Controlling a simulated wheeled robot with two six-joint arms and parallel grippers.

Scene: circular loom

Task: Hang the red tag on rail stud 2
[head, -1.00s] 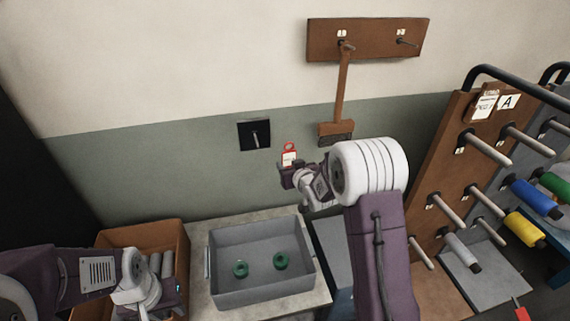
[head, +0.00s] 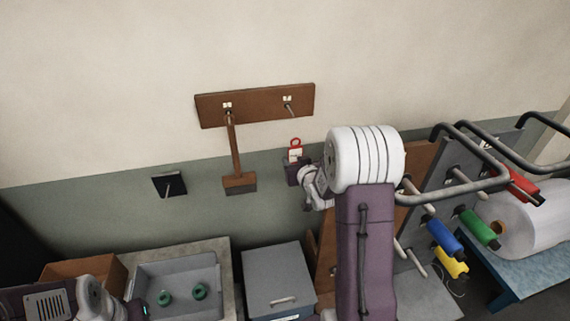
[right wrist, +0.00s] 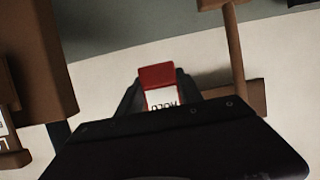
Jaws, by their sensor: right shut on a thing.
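The red tag (head: 295,145) has a red loop on top and a white lettered face. My right gripper (head: 297,168) is shut on its lower part and holds it upright, loop up. In the right wrist view the tag (right wrist: 158,82) sits between the fingertips. The brown wall rail (head: 258,113) carries two labelled studs. The right stud (head: 289,106) is bare; the left stud (head: 228,110) bears a hanging brush. The label numbers are too small to read. In the head view the tag appears just below the right stud, apart from it. My left gripper (head: 138,309) is low at left, its jaws unclear.
The brown-handled brush (head: 235,150) hangs left of the tag. A peg rack (head: 415,155) with coloured spools and dark bars stands at right. A grey tray (head: 180,268) with green rings and a grey lidded box (head: 278,278) are below. The wall around the right stud is clear.

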